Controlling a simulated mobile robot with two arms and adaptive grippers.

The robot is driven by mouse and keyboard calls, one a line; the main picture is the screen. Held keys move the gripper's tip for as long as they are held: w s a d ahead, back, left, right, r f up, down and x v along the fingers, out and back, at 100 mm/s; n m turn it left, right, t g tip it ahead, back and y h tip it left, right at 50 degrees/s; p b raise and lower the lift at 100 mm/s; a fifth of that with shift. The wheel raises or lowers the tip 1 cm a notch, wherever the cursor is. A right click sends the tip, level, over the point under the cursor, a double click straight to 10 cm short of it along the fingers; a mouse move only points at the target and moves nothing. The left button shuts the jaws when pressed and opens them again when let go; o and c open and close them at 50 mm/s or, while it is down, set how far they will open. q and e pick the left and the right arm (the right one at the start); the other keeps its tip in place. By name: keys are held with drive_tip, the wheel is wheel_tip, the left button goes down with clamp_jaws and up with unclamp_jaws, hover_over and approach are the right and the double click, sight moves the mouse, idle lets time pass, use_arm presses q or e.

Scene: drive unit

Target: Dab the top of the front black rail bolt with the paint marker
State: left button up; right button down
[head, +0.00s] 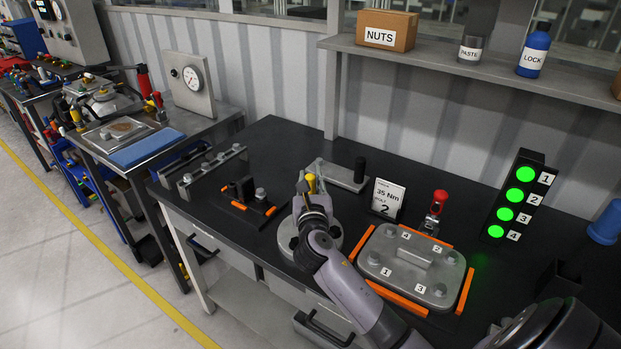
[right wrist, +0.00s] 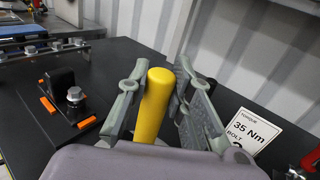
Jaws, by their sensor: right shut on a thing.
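My right gripper (head: 309,188) is shut on the yellow paint marker (right wrist: 152,105), which stands roughly upright between the two fingers. In the head view only a short yellow piece of the marker (head: 311,183) shows. Two dark grey rails (head: 210,173) lie at the left end of the black bench, with several bolts along them. The near rail also shows at upper left in the right wrist view (right wrist: 40,58). The gripper and marker are well to the right of the rails, touching no bolt. Which bolt is black is too small to tell. My left gripper is not in view.
A black fixture with orange edges and a bolt (head: 262,194) stands between rails and gripper. A round grey base (head: 287,241) is beneath the gripper. The torque card (head: 387,197), a red-topped tool (head: 437,205) and a grey cover plate (head: 400,285) are to the right.

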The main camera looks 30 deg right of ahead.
drive_tip(key=shift+f, duration=0.1)
idle(0.3)
drive_tip(key=shift+f+p, duration=0.2)
drive_tip(key=shift+p, duration=0.65)
idle(1.3)
wheel_tip(320, 180, up, 4)
drive_tip(key=p, duration=0.4)
drive_tip(key=shift+p, duration=0.35)
